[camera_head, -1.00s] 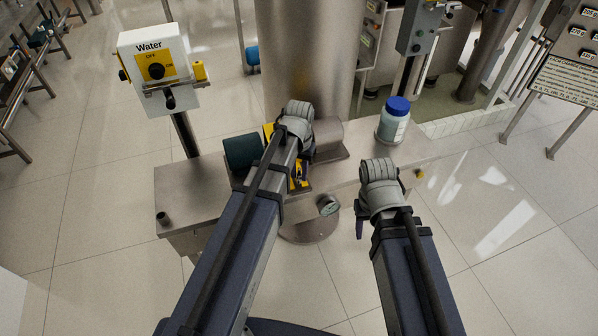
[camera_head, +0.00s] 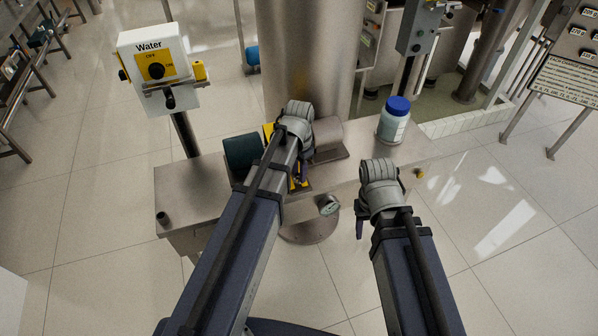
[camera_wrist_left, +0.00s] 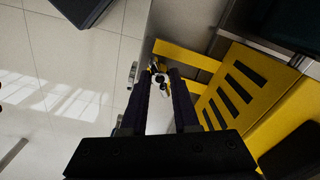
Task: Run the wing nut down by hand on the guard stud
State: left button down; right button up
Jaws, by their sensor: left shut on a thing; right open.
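The yellow slotted guard (camera_wrist_left: 240,88) fills the right of the left wrist view. In the head view only bits of yellow show behind my left arm. My left gripper (camera_wrist_left: 161,78) is at the guard's near edge, its two dark fingers closed about a small silver and dark piece (camera_wrist_left: 164,88), apparently the wing nut. Its wings and the stud are too small and covered to tell apart, and I cannot tell how far down it sits. My right gripper (camera_head: 361,221) is open and empty, in front of the bench's right part.
The steel bench (camera_head: 190,190) carries a dark green motor (camera_head: 243,152) and a blue-lidded jar (camera_head: 394,120). The Water control box (camera_head: 157,70) stands behind left; a large steel column (camera_head: 305,55) rises behind.

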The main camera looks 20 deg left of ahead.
pick_arm(q)
jog(key=m, duration=0.3)
dwell(0.4)
jog(key=shift+m, duration=0.3)
jog(key=m, duration=0.2)
jog(key=shift+m, duration=0.3)
jog(key=shift+f+m, duration=0.1)
jog(key=shift+m, duration=1.7)
